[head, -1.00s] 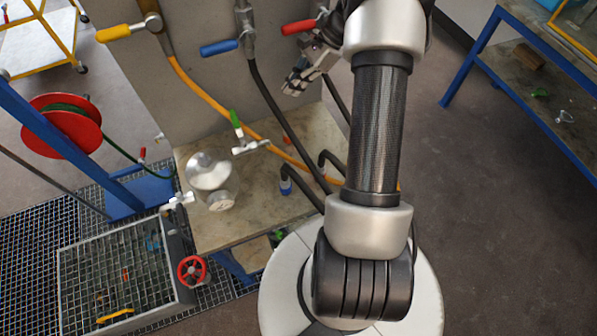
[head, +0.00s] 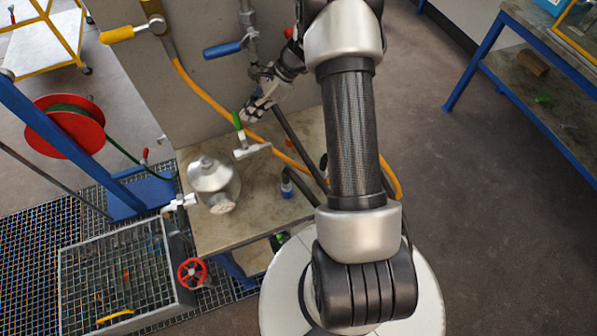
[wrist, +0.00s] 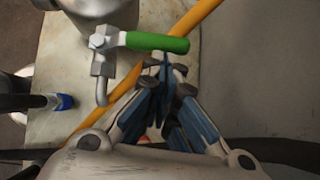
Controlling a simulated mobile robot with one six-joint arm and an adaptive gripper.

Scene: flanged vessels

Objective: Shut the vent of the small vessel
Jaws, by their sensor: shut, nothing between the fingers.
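The small vessel (head: 212,178) is a shiny metal pot on the bench in the head view; part of it shows at the top left of the wrist view (wrist: 95,8). Beside it is a valve with a green lever (head: 238,121), which I take for the vent. In the wrist view the green lever (wrist: 158,42) points right, across the silver outlet pipe (wrist: 102,85). My gripper (head: 249,116) is shut and empty. In the wrist view its fingertips (wrist: 166,68) are close to the lever's free end; I cannot tell whether they touch it.
The bench (head: 235,225) also bears a blue-collared hose end (head: 287,188). An orange hose (head: 200,95) passes behind the valve. A grey panel (head: 190,70) with a yellow lever (head: 117,35) and a blue lever (head: 222,50) stands behind. A red handwheel (head: 192,273) is below the bench.

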